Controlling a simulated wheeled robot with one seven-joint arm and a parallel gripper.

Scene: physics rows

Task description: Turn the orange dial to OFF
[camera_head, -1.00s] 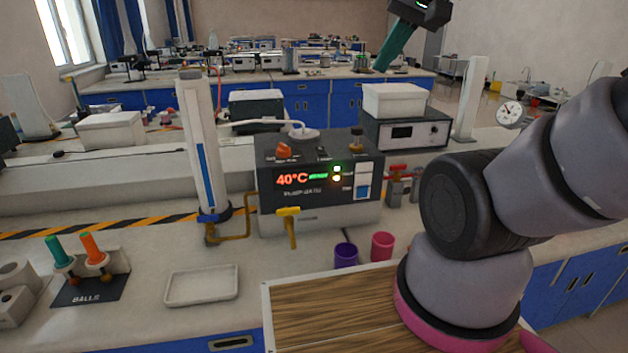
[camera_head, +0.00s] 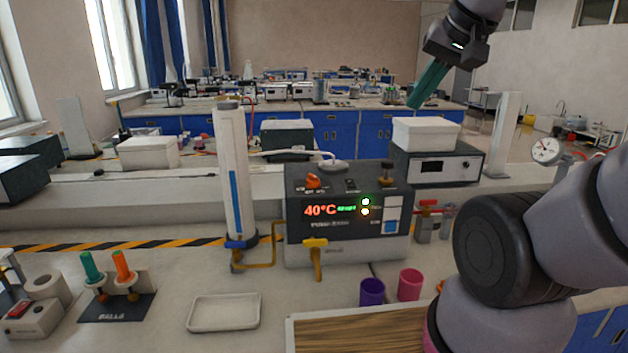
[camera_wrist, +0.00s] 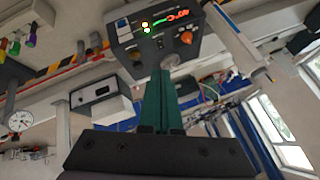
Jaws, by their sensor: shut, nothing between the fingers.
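The orange dial (camera_head: 313,181) sits on the top left of a dark grey control box (camera_head: 349,250). The box's front display reads 40°C in red, with small lit lamps beside it. The dial's pointer setting and labels are too small to read. In the wrist view the picture is turned over, and the dial (camera_wrist: 186,37) shows near the box's display. My gripper (camera_head: 416,105), with green fingers, is shut and empty, raised above and to the right of the box. In the wrist view its fingers (camera_wrist: 160,78) overlap the box's edge in the picture; they appear apart from the dial.
A tall white cylinder with a blue stripe (camera_head: 233,170) stands left of the box. A yellow valve handle (camera_head: 316,245) is in front. Purple (camera_head: 372,292) and pink (camera_head: 410,285) cups stand front right. A white box (camera_head: 427,131) tops the instrument behind right.

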